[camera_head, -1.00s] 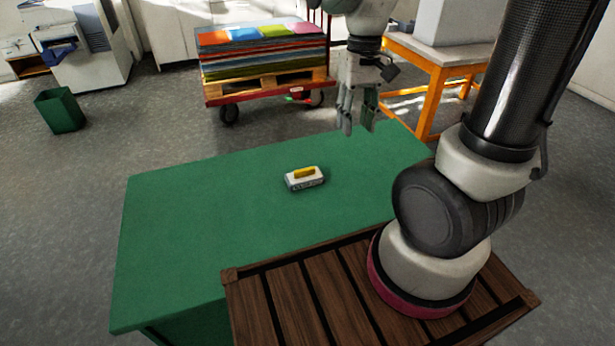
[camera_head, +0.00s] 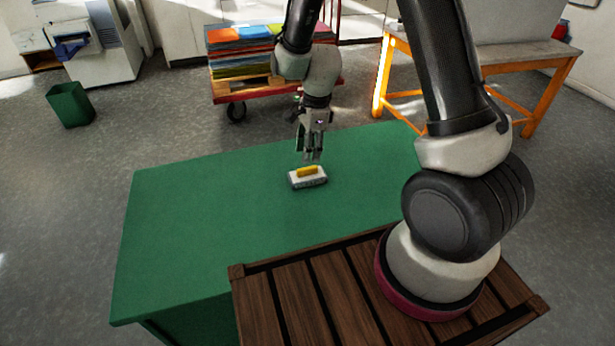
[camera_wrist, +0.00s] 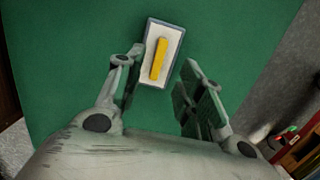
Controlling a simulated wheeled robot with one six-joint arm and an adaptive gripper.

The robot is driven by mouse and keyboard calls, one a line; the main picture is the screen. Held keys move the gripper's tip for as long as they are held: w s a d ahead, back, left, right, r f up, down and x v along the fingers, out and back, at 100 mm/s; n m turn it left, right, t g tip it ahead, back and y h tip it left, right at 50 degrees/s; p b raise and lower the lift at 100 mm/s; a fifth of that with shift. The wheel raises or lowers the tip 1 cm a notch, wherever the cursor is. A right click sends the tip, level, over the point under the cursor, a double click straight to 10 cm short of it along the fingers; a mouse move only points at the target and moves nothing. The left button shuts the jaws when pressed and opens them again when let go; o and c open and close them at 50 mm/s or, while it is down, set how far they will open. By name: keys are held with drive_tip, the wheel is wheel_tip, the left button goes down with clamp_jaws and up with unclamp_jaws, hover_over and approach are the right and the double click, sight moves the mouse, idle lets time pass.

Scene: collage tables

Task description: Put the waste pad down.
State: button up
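A small pale block (camera_head: 296,183) with grey sides and a yellow bar (camera_head: 307,171) on top sits on the green table (camera_head: 190,220); it is the only pad-like thing on the table. In the wrist view the block (camera_wrist: 172,67) shows a white top with the yellow bar (camera_wrist: 159,58) along its middle. My gripper (camera_head: 312,156) hangs just above and behind the block in the head view.
The green table is otherwise bare. A slatted wooden platform (camera_head: 290,305) adjoins its front edge under my arm. Behind stand a red cart (camera_head: 262,93) with stacked coloured sheets and an orange-framed table (camera_head: 545,90). A green bin (camera_head: 70,104) is at the far left.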

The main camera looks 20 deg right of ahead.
sight(307, 168)
wheel_tip(307, 168, down, 6)
drive_tip(key=shift+a+f, duration=0.1)
drive_tip(key=shift+f, duration=0.1)
clamp_jaws()
